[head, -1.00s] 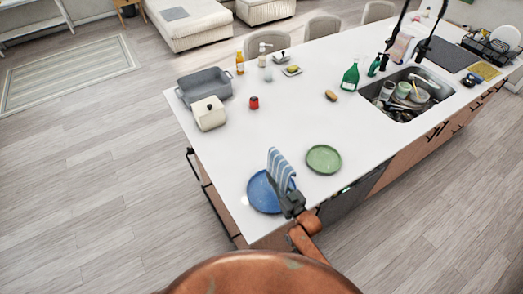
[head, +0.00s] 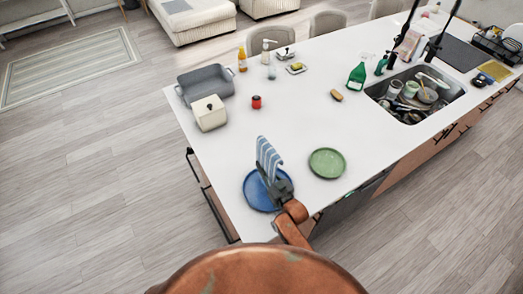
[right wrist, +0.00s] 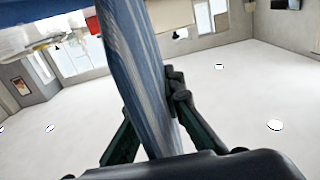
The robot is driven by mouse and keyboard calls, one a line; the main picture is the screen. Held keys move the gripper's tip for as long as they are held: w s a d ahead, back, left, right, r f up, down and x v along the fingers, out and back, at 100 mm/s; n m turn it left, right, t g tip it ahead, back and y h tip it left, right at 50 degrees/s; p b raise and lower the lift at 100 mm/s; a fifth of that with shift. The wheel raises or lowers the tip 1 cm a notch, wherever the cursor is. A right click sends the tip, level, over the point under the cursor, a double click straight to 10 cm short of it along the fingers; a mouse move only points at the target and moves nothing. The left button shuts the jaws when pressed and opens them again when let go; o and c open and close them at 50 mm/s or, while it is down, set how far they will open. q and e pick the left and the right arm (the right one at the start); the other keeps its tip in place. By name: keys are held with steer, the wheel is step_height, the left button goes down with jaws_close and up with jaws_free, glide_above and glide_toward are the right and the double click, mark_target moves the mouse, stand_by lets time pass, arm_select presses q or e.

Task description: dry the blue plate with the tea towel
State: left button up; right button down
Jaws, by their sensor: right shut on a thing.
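The blue plate (head: 258,193) lies on the white counter near its front left corner. My right gripper (head: 276,184) is shut on the blue-and-white striped tea towel (head: 267,157), which stands up above the fingers over the plate. The towel and gripper hide the plate's right part. In the right wrist view the towel (right wrist: 140,70) is pinched between the two fingers of my right gripper (right wrist: 152,118). I cannot tell whether the towel touches the plate. My left gripper is not in view.
A green plate (head: 327,163) lies to the right of the blue plate. A red jar (head: 256,102), a white lidded box (head: 209,113) and a grey dish (head: 206,85) stand further back. A sink (head: 415,95) with dishes is at the right.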

mark_target(262, 153)
step_height(262, 153, up, 5)
steer(key=p, duration=0.3)
steer(key=shift+w+r+p, duration=0.15)
steer(key=shift+r+p, duration=1.6)
steer(key=shift+r, duration=0.2)
